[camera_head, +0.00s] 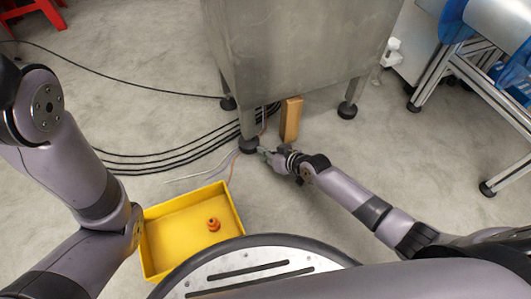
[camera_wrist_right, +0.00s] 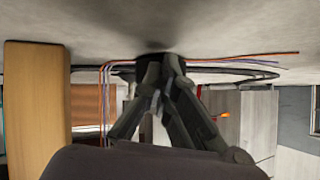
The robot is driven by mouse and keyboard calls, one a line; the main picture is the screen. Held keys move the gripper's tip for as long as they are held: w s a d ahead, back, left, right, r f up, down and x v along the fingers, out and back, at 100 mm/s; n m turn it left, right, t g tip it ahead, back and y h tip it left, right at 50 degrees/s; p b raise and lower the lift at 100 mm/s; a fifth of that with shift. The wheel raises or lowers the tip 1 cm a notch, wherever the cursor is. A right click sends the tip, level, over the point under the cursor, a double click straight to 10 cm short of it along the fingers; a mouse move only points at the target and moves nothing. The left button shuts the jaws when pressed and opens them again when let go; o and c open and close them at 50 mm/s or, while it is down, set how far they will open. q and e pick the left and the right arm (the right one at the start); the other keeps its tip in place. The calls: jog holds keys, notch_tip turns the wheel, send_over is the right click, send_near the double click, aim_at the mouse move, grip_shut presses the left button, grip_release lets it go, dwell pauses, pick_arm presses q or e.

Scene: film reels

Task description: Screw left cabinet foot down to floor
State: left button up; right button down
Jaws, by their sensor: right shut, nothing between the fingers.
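A grey metal cabinet (camera_head: 300,40) stands on short legs with black feet. Its left front foot (camera_head: 248,146) is a dark disc at floor level; I cannot tell whether it touches the floor. My right gripper (camera_head: 267,153) is low beside this foot, on its right side, with shut, empty fingers. In the right wrist view the shut fingers (camera_wrist_right: 160,75) point at the dark foot (camera_wrist_right: 153,58) and partly cover it. Whether they touch it is unclear. My left arm shows at the left, but its gripper is out of view.
A wooden block (camera_head: 291,120) stands upright under the cabinet, right of the foot; it also shows in the wrist view (camera_wrist_right: 37,100). Black cables (camera_head: 165,157) and thin wires cross the floor. A yellow bin (camera_head: 185,212) holds an orange part (camera_head: 213,225).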

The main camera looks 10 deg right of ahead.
jog(key=shift+w+a, duration=0.1)
jog(key=shift+w, duration=0.05)
jog(key=shift+w+a, duration=0.15)
jog(key=shift+w, duration=0.1)
